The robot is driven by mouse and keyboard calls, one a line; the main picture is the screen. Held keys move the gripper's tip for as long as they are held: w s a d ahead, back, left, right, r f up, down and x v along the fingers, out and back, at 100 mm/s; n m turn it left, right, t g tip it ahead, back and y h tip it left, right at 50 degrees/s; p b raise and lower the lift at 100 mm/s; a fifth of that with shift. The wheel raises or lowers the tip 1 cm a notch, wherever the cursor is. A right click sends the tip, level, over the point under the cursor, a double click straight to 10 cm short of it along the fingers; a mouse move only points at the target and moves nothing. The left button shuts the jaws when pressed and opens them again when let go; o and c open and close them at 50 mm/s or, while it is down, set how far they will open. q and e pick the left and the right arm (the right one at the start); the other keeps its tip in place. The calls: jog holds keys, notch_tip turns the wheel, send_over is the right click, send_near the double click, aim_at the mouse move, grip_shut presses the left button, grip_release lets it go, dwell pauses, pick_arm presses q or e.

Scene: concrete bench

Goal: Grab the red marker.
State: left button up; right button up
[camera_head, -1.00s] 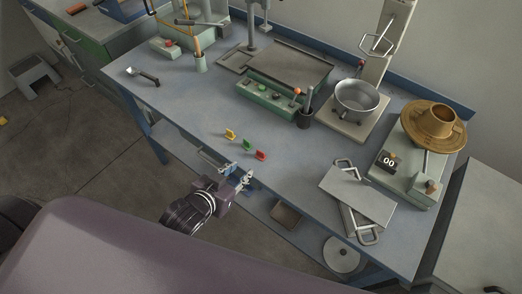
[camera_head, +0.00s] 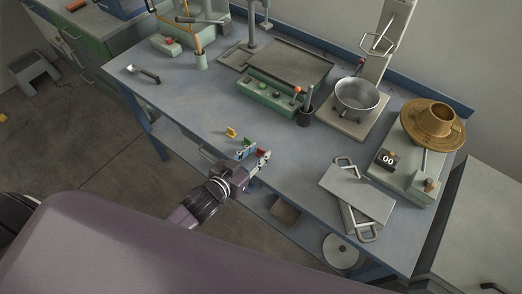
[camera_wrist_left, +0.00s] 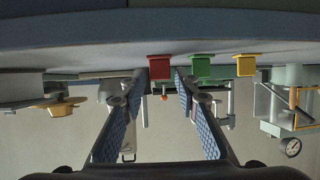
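The red marker (camera_head: 261,152) is a small block on the bench top near its front edge, at the right end of a short row. A green marker (camera_head: 247,142) and a yellow marker (camera_head: 231,132) are the others in the row. My left gripper (camera_head: 255,157) is open at the bench's front edge, close to the red marker. In the left wrist view, the red marker (camera_wrist_left: 160,67) shows between the two spread fingertips (camera_wrist_left: 161,77), with no visible contact. The green marker (camera_wrist_left: 201,68) shows just right of the right finger. My right gripper is not in view.
The blue bench (camera_head: 190,110) has free room left of the markers. A grey plate with handles (camera_head: 358,195) lies to the right. A green control box (camera_head: 272,92), a metal bowl (camera_head: 357,97) and a brass-coloured part (camera_head: 432,122) stand farther back.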

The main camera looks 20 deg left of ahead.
pick_arm(q)
jog(key=shift+x, duration=1.4)
jog(key=shift+s, duration=0.1)
jog(key=c, duration=0.6)
jog(key=shift+o, duration=0.2)
